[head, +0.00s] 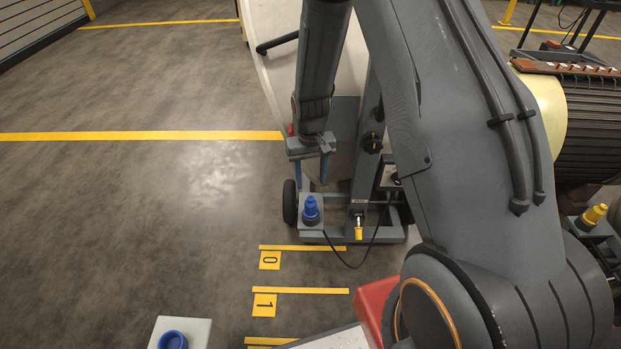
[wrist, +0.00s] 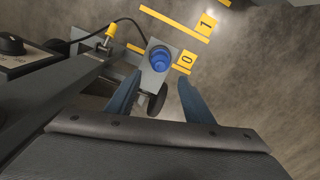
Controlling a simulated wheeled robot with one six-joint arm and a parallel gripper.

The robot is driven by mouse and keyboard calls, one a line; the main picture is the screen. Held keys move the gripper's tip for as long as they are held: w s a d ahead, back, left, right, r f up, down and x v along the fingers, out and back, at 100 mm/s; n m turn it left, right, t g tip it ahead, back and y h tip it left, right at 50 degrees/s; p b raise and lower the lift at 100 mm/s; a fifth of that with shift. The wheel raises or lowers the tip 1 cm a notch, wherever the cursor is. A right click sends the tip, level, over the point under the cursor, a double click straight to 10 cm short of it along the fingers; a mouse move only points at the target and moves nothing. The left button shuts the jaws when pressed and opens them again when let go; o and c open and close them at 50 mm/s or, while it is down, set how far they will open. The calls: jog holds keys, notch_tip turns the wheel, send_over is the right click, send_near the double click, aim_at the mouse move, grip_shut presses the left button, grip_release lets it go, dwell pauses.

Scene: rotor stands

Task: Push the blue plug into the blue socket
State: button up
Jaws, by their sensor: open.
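The blue plug (head: 311,209) stands upright on a small grey plate on the wheeled stand; it also shows in the wrist view (wrist: 160,57), beyond the fingertips. My gripper (head: 316,178) points down with its blue fingers apart, above the plug and not touching it. In the wrist view the open fingers (wrist: 160,84) lie to either side below the plug, with nothing between them. A round blue ring with a dark middle, which looks like the blue socket (head: 173,340), sits on a pale block at the bottom edge, partly cut off.
The grey stand (head: 336,238) has wheels and a yellow-ended connector (head: 359,232) with a black cable hanging to the floor. Yellow floor marks labelled 0 (head: 270,260) and 1 (head: 264,305) lie in front. A red part (head: 375,305) is at lower right. Floor on the left is clear.

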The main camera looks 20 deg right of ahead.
aim_at(311, 198)
jog(key=shift+f+b, duration=2.7)
jog(key=shift+f, duration=2.1)
jog(key=c, duration=0.9)
jog(key=shift+r+p, duration=2.9)
jog(key=shift+r, duration=0.9)
jog(key=s+r+p, duration=1.1)
jog(key=r, duration=0.4)
jog(key=shift+s, duration=0.15)
